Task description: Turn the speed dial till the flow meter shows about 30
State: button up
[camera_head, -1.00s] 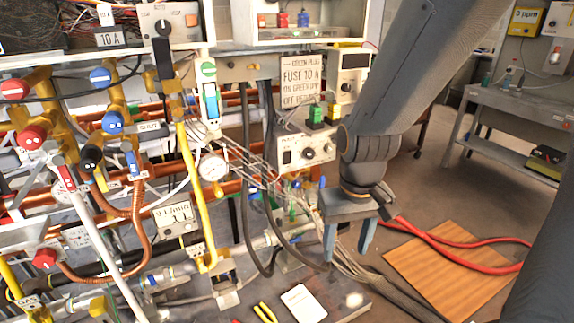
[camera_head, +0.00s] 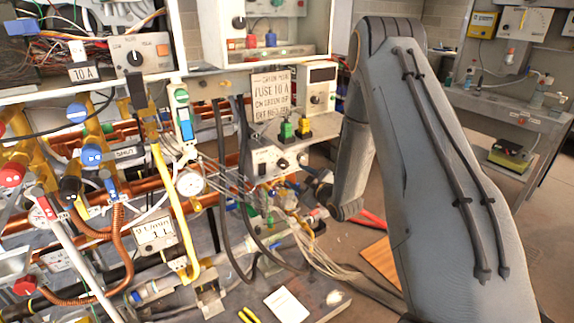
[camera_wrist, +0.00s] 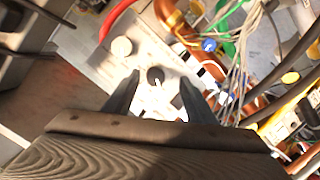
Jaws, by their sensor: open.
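The flow meter is a pale box labelled L/min (camera_head: 154,232), at the lower left in the head view; its small digits are not clearly readable. A pale control box (camera_head: 266,163) with dark knobs stands left of my arm; its lettering is too small to tell which knob is the speed dial. In the wrist view, a black round knob (camera_wrist: 155,75) on a pale panel lies ahead, between the fingers in the picture. My gripper (camera_wrist: 154,92) is open and empty, pointing at this panel. Contact with the knob does not show. In the head view, my arm mostly hides the gripper.
Loose wires (camera_wrist: 245,50) and copper pipe crowd the right of the wrist view.

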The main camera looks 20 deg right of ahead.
aim_at(285, 166)
jog(key=shift+n+t+y, duration=0.6)
jog(key=shift+t+y, duration=0.1)
jog(key=shift+t, duration=0.2)
jog(key=p+x, duration=0.2)
jog(key=x, duration=0.5)
jog(key=shift+w+a, duration=0.1)
jog(key=c, duration=1)
